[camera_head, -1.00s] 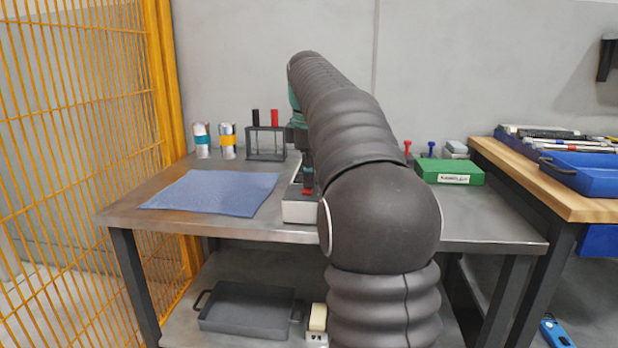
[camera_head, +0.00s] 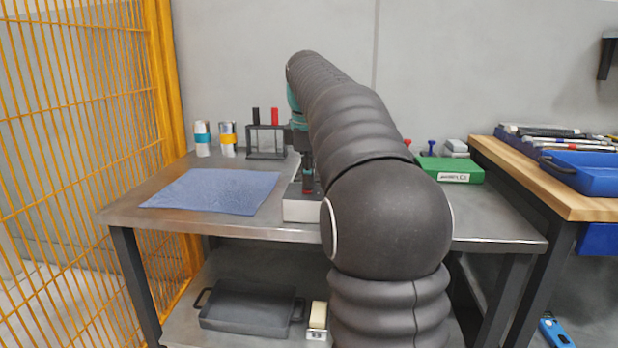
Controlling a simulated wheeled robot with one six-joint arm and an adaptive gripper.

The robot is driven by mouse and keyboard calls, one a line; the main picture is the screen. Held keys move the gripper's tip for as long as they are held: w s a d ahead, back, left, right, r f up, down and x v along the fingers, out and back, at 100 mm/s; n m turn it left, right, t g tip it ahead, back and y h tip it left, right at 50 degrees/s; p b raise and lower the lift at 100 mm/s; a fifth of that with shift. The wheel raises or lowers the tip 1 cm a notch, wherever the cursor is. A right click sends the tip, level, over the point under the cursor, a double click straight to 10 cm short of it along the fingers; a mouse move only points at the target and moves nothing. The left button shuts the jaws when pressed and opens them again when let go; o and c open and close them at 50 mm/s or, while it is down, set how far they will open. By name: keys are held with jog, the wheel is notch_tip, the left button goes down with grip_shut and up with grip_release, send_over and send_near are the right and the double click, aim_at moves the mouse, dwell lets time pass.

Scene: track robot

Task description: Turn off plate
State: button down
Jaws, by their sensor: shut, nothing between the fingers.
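The plate (camera_head: 297,211) looks like a low grey box near the front edge of the metal table, mostly hidden behind my arm. Its front face and left part show. My gripper (camera_head: 308,187) points down at the top of this box, with a red part at its tip. It is shut and holds nothing. I cannot tell whether the tip touches the box. Any switch or knob on the plate is hidden.
A blue cloth (camera_head: 212,191) lies on the metal table (camera_head: 150,184). Two cans (camera_head: 203,140) and a rack (camera_head: 266,142) with a black and a red item stand behind. A green box (camera_head: 452,169) is at the right. A yellow mesh fence (camera_head: 75,170) borders the left.

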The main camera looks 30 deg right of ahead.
jog(key=shift+r, duration=0.1)
notch_tip(320, 180, up, 14)
jog(key=s+a+p, duration=0.1)
jog(key=p, duration=0.2)
jog(key=shift+s+p, duration=0.25)
jog(key=shift+p, duration=0.15)
dwell(0.3)
jog(key=shift+w+d, duration=0.4)
jog(key=shift+w, duration=0.25)
